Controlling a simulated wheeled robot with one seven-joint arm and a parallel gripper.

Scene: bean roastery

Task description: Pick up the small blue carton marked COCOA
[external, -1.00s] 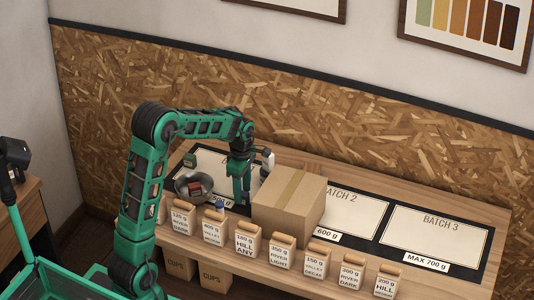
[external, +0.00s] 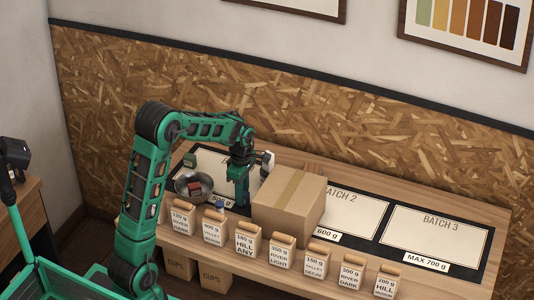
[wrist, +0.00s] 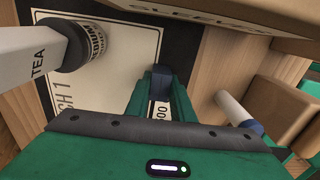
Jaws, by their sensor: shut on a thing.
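My gripper (external: 240,198) points down over the left mat, just left of the large cardboard box. In the wrist view its fingers (wrist: 162,95) are closed around a small dark blue thing (wrist: 162,77), which fits the small blue carton. Only part of it shows between the fingertips, and no COCOA lettering can be read. In the external view the fingers hide it. I cannot tell whether it touches the mat.
The cardboard box (external: 290,205) stands close to the right of my gripper. A metal bowl (external: 194,188) with a reddish block is to the left. Several paper bags (external: 247,240) line the front edge.

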